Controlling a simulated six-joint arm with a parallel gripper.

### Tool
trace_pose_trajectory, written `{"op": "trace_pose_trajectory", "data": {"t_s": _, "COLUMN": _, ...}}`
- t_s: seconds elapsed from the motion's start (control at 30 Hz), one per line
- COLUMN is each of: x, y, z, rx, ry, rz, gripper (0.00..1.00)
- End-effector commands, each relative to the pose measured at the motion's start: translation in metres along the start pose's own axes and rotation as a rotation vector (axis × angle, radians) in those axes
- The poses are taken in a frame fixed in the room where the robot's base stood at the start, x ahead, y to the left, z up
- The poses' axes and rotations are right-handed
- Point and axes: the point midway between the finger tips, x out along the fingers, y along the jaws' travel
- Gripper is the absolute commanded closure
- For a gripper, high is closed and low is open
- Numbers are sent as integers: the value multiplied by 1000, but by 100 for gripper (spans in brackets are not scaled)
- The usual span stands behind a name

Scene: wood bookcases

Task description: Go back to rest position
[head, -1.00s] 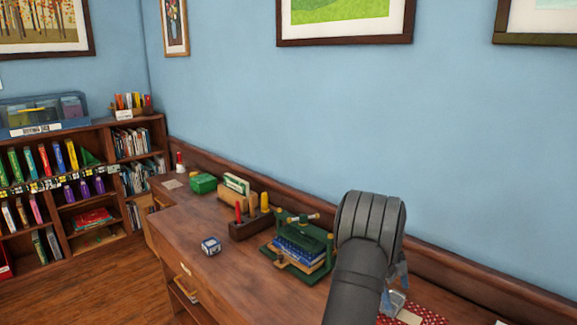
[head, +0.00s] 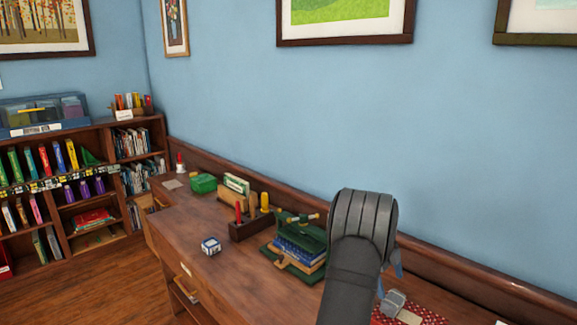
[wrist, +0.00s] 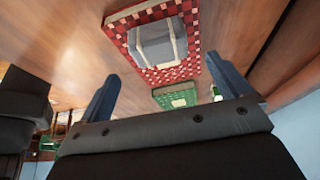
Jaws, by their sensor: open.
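My gripper shows in the wrist view (wrist: 168,95) with its two blue-grey fingers wide apart and nothing between them. It is above the wooden desk (head: 195,235). The grey object (head: 395,300) and the red mat (head: 432,318) show partly beside the arm.
A green press with books (head: 298,245) stands just left of my arm. A wooden tool holder (head: 250,227), a blue and white box (head: 211,246) and a green box (head: 203,183) sit farther left. A green mat (wrist: 176,95) lies past the red one. A wall runs behind the desk.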

Motion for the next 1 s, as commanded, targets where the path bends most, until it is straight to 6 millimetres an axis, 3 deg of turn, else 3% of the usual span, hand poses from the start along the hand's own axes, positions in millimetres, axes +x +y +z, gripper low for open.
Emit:
{"op": "trace_pose_trajectory", "data": {"t_s": 0.27, "x": -57, "y": 0, "z": 0, "rx": 1, "ry": -1, "rz": -2, "gripper": 6}}
{"op": "trace_pose_trajectory", "data": {"t_s": 0.4, "x": -22, "y": 1, "z": 0, "rx": -1, "ry": 2, "rz": 5, "gripper": 6}}
{"op": "trace_pose_trajectory", "data": {"t_s": 0.87, "x": 70, "y": 1, "z": 0, "rx": 0, "ry": 1, "rz": 4, "gripper": 6}}
{"op": "trace_pose_trajectory", "data": {"t_s": 1.0, "x": 42, "y": 0, "z": -10, "rx": 2, "ry": -2, "rz": -4, "gripper": 6}}
